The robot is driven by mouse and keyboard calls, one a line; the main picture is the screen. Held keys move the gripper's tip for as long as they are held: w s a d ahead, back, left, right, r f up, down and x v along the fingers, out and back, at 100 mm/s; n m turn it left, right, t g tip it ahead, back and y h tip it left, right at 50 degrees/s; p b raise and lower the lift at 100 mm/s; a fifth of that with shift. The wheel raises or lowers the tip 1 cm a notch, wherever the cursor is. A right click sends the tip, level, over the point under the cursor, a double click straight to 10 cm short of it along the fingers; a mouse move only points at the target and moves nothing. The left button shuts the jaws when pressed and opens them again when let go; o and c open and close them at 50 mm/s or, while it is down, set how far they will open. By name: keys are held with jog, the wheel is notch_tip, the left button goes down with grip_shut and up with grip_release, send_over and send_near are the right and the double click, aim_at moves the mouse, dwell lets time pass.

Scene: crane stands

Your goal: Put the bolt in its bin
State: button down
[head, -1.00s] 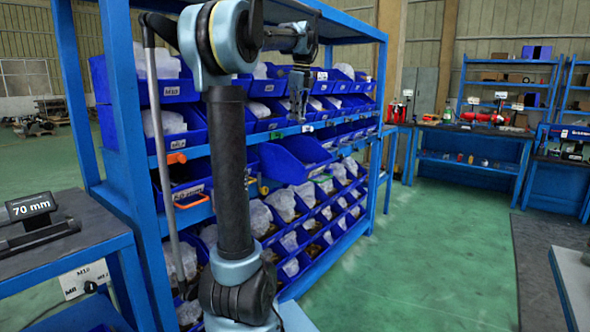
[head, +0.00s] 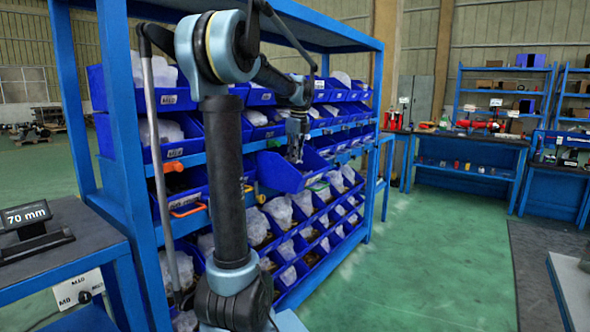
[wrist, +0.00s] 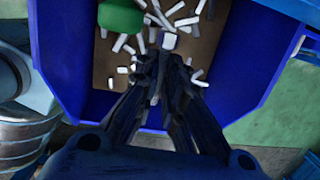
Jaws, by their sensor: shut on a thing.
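My gripper (head: 297,150) hangs pointing down over a blue bin (head: 275,178) that juts out from the rack. In the wrist view my gripper (wrist: 167,62) is shut on the bolt (wrist: 169,41), whose pale squarish end shows at the fingertips; the fingers hide the rest. Below it in the wrist view is the open blue bin (wrist: 55,50), with many small pale pieces on its brown floor. The fingertips appear within the bin's outline; I cannot tell how high above its floor they are.
A rounded green thing (wrist: 121,17) shows at the bin's far edge in the wrist view. Blue bins with clear bags fill the rack (head: 118,130) around the jutting bin. A bench with a 70 mm display (head: 25,216) stands left. Green floor (head: 420,260) is free to the right.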

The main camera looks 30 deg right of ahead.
jog(key=shift+f, duration=2.4)
jog(key=shift+f, duration=0.25)
jog(key=c, duration=2)
grip_release()
jog(key=shift+o, duration=0.2)
notch_tip(320, 180, up, 12)
jog(key=s, duration=0.2)
jog(key=shift+r, duration=0.2)
jog(key=shift+w, duration=0.1)
